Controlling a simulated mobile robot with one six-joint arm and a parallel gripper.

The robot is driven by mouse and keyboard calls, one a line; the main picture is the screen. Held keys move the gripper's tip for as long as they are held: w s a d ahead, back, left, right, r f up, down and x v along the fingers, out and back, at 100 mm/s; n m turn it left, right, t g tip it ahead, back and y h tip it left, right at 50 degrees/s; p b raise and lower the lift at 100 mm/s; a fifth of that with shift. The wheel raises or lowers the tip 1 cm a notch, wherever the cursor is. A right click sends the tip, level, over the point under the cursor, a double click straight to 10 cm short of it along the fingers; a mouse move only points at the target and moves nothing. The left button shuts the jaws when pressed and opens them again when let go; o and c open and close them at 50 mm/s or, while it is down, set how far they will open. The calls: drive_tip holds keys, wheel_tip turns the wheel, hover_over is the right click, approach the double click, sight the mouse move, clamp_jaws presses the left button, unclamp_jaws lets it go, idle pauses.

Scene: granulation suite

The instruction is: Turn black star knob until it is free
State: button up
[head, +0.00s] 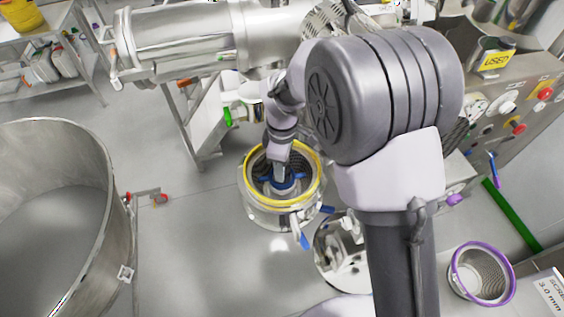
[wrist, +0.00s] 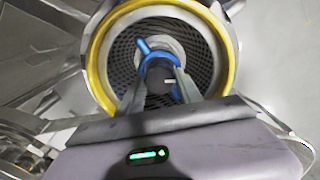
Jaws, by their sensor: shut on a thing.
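The black star knob (wrist: 158,82) shows in the wrist view between the fingers of my gripper (wrist: 160,92). The fingers are shut on it from both sides. Around and behind it is a blue piece (wrist: 142,47) with arms, set over a pale hub inside a dark mesh screen with a yellow rim (wrist: 232,60). In the head view my gripper (head: 281,172) reaches down into the yellow-rimmed housing (head: 262,212). The knob is hidden there by my gripper. I cannot tell how far the knob is turned.
A large steel bowl (head: 112,215) stands at the left. A purple-rimmed screen (head: 482,272) is at the lower right. A control panel (head: 510,120) with red buttons is at the right. A blue-handled clamp (head: 304,240) sits at the housing's front. Open floor lies left of the housing.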

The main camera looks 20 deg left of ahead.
drive_tip(key=shift+n, duration=0.8)
drive_tip(key=o, duration=1.4)
wheel_tip(320, 180, up, 18)
drive_tip(key=shift+f+p, duration=0.25)
drive_tip(key=shift+p, duration=0.6)
